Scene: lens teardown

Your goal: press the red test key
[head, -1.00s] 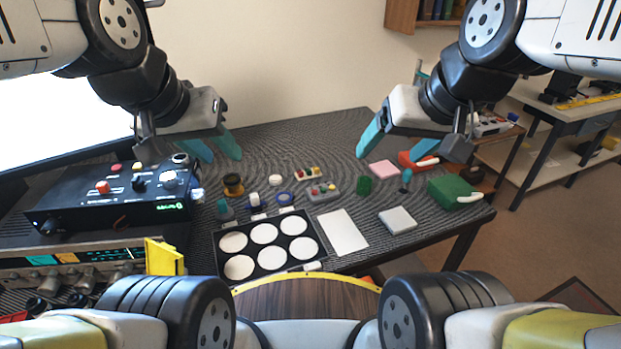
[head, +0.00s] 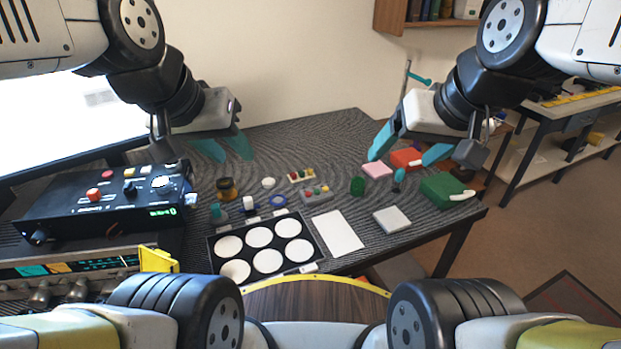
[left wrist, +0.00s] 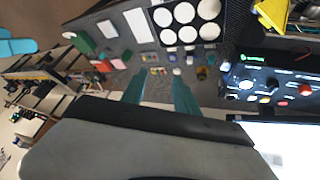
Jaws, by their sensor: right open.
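A black control box (head: 60,209) stands at the left of the desk. A large red button (head: 93,193) and a smaller red one (head: 107,175) are on its top; I cannot tell which is the test key. The large red button also shows in the left wrist view (left wrist: 305,90). My left gripper (head: 225,150) is open and empty, above the back of the desk, right of the box and apart from it. Its spread teal fingers show in the left wrist view (left wrist: 158,92). My right gripper (head: 406,152) is open and empty above the right side.
A lit screen (head: 60,120) stands behind the box, and a radio-like unit (head: 80,268) is in front.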

